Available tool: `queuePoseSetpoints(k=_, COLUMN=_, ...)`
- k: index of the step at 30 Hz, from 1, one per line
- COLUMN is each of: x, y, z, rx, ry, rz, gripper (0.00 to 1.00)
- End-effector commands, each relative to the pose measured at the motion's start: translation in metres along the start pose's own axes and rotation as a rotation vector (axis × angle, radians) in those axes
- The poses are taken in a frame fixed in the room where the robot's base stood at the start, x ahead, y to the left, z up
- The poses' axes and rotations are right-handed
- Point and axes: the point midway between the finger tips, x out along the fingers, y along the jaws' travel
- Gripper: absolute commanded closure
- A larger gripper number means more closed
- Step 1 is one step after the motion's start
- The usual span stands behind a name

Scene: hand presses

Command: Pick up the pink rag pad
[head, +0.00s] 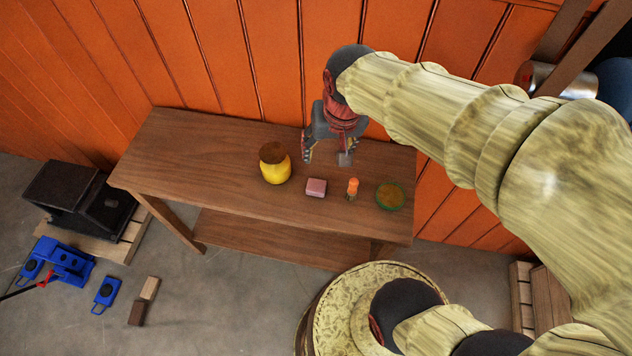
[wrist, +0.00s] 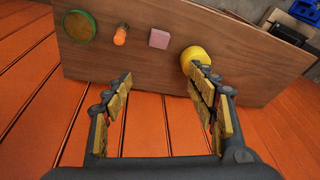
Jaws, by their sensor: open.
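The pink rag pad (head: 316,187) is a small pink block lying on the wooden table (head: 190,150), between a yellow jar and an orange item. It also shows in the wrist view (wrist: 159,39), beyond my fingertips and near the top. My gripper (head: 328,158) is open and empty, above the back part of the table, behind the pad in the head view. In the wrist view my gripper (wrist: 160,85) has its two fingers wide apart, with the pad beyond the gap between them. The pad is fully visible and apart from the fingers.
A yellow jar (head: 275,168) with a brown top stands left of the pad. A small orange item (head: 352,187) and a green-rimmed round dish (head: 390,195) are to its right. An orange wall (head: 270,60) backs the table.

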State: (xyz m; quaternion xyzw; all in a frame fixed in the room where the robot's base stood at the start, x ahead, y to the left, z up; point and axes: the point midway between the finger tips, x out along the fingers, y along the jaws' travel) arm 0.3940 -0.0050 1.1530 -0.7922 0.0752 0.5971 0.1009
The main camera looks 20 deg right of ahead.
Motion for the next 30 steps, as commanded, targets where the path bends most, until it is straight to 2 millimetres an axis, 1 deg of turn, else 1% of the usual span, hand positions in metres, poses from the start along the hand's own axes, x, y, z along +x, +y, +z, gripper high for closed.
queuePoseSetpoints(k=1, x=0.023, y=-0.002, z=-0.008, rx=0.038, ry=-0.044, rz=0.012, gripper=0.38)
queuePoseSetpoints(k=2, x=0.036, y=-0.003, z=-0.013, rx=0.064, ry=-0.065, rz=0.019, gripper=0.36)
queuePoseSetpoints(k=3, x=0.053, y=-0.004, z=-0.018, rx=0.097, ry=-0.091, rz=0.028, gripper=0.34)
queuePoseSetpoints(k=5, x=0.08, y=-0.005, z=-0.024, rx=0.146, ry=-0.127, rz=0.043, gripper=0.33)
queuePoseSetpoints(k=6, x=0.098, y=-0.005, z=-0.026, rx=0.176, ry=-0.15, rz=0.053, gripper=0.33)
queuePoseSetpoints(k=9, x=0.137, y=-0.005, z=-0.027, rx=0.242, ry=-0.198, rz=0.077, gripper=0.33)
queuePoseSetpoints(k=12, x=0.167, y=-0.004, z=-0.026, rx=0.289, ry=-0.231, rz=0.096, gripper=0.33)
queuePoseSetpoints(k=15, x=0.185, y=-0.003, z=-0.024, rx=0.319, ry=-0.249, rz=0.108, gripper=0.33)
queuePoseSetpoints(k=21, x=0.207, y=-0.002, z=-0.018, rx=0.337, ry=-0.261, rz=0.115, gripper=0.33)
queuePoseSetpoints(k=24, x=0.217, y=-0.001, z=-0.015, rx=0.336, ry=-0.261, rz=0.115, gripper=0.33)
queuePoseSetpoints(k=30, x=0.23, y=-0.001, z=-0.009, rx=0.335, ry=-0.259, rz=0.114, gripper=0.33)
